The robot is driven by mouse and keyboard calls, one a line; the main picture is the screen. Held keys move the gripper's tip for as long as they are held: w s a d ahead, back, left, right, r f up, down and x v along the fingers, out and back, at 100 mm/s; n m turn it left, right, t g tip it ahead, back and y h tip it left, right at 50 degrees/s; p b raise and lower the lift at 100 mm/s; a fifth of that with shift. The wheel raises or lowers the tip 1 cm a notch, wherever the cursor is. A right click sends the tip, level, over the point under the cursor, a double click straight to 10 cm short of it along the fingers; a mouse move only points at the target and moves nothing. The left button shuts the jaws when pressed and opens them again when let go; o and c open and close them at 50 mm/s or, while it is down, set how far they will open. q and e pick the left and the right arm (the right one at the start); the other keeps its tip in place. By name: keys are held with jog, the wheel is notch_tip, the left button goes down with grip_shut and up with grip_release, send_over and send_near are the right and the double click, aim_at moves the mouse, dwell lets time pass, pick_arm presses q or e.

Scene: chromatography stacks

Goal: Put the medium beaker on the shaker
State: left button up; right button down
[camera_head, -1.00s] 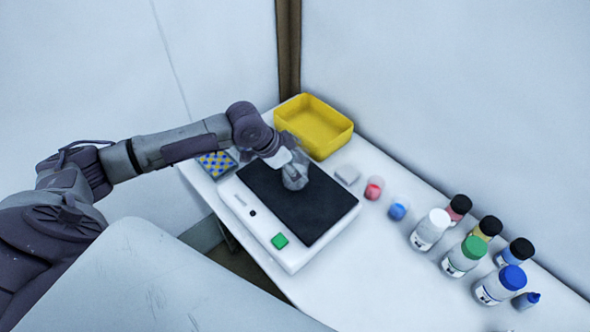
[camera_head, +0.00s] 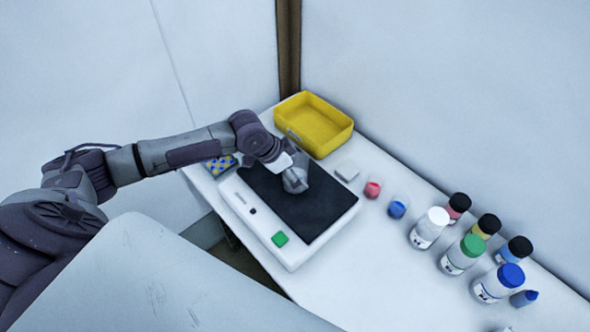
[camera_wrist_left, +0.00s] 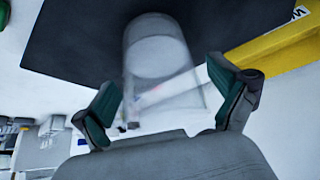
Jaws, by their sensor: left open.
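The shaker is a white box with a black top plate (camera_head: 318,212) and a green button, on the white table. A clear, empty-looking beaker (camera_wrist_left: 158,35) stands on the black plate. In the head view the beaker (camera_head: 296,182) is partly hidden by my left gripper (camera_head: 287,170). In the left wrist view my left gripper (camera_wrist_left: 163,78) is open, its dark green finger pads on either side of the beaker with gaps between. My right gripper is not in view.
A yellow bin (camera_head: 318,128) stands behind the shaker. A blue-yellow patterned item (camera_head: 219,166) lies at the left.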

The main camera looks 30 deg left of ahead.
pick_arm(q)
jog(key=b+v, duration=0.1)
jog(key=v, duration=1.1)
